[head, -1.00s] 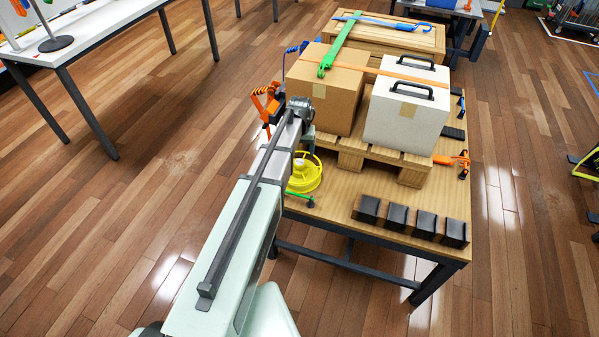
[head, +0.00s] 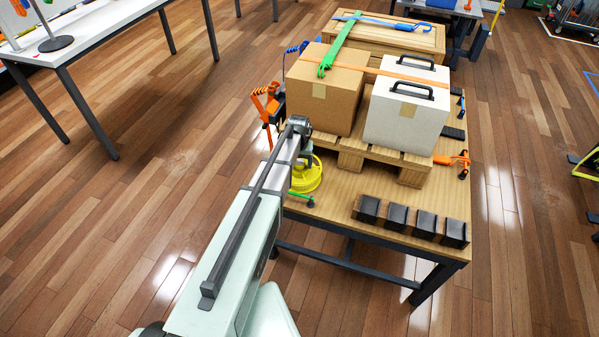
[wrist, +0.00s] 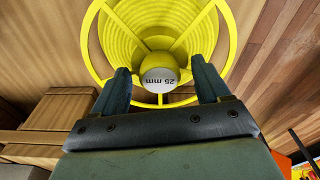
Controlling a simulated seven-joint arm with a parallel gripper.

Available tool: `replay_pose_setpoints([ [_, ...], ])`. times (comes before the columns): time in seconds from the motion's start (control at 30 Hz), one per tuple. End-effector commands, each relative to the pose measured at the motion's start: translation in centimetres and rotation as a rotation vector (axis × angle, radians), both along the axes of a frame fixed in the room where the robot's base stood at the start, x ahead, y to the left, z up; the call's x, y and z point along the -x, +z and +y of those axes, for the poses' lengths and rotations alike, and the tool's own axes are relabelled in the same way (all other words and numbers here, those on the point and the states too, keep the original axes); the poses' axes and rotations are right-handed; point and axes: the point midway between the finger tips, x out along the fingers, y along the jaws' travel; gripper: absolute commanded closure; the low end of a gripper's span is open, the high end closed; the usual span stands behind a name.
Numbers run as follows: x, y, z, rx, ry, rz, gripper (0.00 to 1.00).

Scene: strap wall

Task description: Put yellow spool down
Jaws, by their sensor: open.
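The yellow spool (head: 308,175) rests on the wooden table's near left corner, partly hidden behind my arm. In the wrist view the spool (wrist: 225,30) fills the upper middle, with its spoked rim and a pale hub marked "25 mm" facing the camera. My gripper (wrist: 160,66) is open, with one dark finger on each side of the hub and a visible gap between each finger and the hub. Nothing shows clamped between the fingers. In the head view the fingers are hidden by my arm.
A green-handled item (head: 300,197) lies just in front of the spool. Several black blocks (head: 397,217) line the front edge. A cardboard box (head: 322,95) and a white case (head: 400,115) stand on a pallet (head: 410,168) behind. Orange ratchet (head: 268,103) is at the left edge.

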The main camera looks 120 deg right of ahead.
Motion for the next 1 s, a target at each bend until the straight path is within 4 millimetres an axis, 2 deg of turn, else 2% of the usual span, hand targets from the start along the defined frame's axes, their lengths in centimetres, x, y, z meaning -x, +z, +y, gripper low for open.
replay_pose_setpoints([
  [0.17, -0.01, 0.03, 0.01, 0.000, 0.000, 0.000, 0.27],
  [0.9, 0.00, 0.05, 0.00, 0.000, 0.000, 0.000, 0.97],
  [1.0, -0.02, 0.05, 0.01, 0.000, 0.000, 0.000, 1.00],
])
